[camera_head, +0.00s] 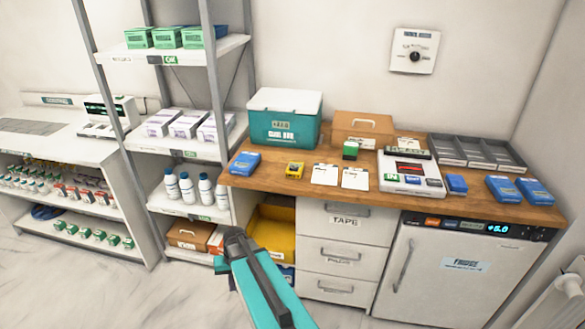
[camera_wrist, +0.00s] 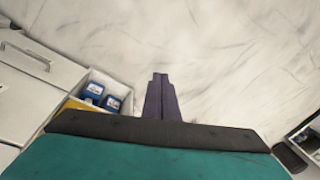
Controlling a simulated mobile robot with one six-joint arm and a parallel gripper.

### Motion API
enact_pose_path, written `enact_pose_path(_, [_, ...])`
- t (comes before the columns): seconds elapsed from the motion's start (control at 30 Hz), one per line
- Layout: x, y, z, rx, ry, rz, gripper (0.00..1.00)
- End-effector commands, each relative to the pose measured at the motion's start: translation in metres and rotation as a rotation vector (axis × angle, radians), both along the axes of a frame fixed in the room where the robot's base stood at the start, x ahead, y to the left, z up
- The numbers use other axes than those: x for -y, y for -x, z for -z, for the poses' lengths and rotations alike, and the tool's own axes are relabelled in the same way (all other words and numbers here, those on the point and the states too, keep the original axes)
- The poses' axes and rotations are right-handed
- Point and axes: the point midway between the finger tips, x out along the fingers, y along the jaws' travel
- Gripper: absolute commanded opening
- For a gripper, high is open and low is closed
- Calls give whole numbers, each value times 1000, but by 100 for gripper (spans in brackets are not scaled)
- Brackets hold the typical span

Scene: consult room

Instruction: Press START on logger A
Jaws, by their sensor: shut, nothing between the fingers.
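I cannot read any label as logger A. A white device (camera_head: 410,172) with a red-lit display and several buttons along its front edge stands on the wooden counter (camera_head: 320,201). A small yellow device (camera_head: 294,170) with a dark face is farther left on the counter. My teal arm rises from the bottom of the head view, in front of and below the counter. My gripper (camera_wrist: 160,78) is shut and empty in the wrist view, with its dark fingers together over the pale marbled floor. It is apart from both devices, and neither shows in the wrist view.
On the counter are a teal cool box (camera_head: 284,130), white cards (camera_head: 326,174), blue boxes (camera_head: 503,189) and a grey divided tray (camera_head: 464,152). Below are drawers (camera_head: 344,259) and a fridge (camera_head: 450,265). A metal shelf unit (camera_head: 173,152) stands left. Floor shows at lower left.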

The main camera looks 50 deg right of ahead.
Motion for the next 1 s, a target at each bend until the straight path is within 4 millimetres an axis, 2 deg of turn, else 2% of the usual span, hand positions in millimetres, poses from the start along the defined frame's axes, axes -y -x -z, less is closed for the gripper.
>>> enact_pose_path(0.03, [17, -13, -19, 33, 4, 33, 0])
enact_pose_path(0.2, [66, -46, -71, 132, 14, 127, 0])
enact_pose_path(0.5, [155, -82, -171, 298, 41, 281, 0])
enact_pose_path(0.8, [242, -94, -277, 456, 75, 422, 0])
enact_pose_path(1.0, [308, -84, -338, 555, 95, 533, 0])
